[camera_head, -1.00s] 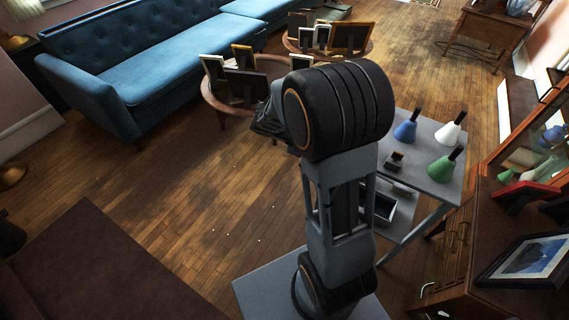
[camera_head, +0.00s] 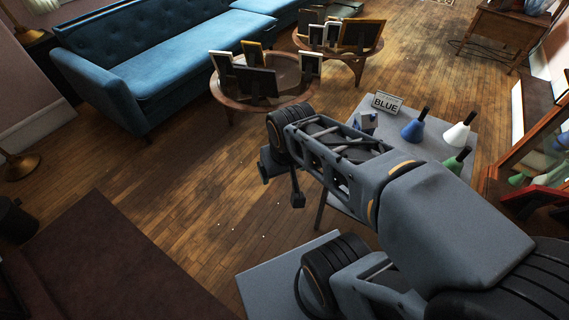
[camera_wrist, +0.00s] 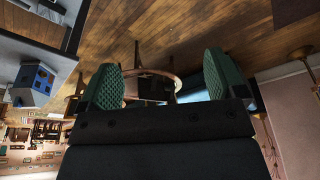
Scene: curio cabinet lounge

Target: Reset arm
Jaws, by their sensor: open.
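My gripper (camera_head: 283,182) hangs at the far end of my arm, in open air over the wooden floor, left of the small grey table (camera_head: 437,137). In the wrist view my gripper (camera_wrist: 159,68) shows two green ribbed fingers spread wide, with nothing between them. My arm reaches across the head view from lower right to the middle and hides part of the grey table.
A round table (camera_head: 225,100) with frames and a blue sofa (camera_head: 160,60) stand behind.

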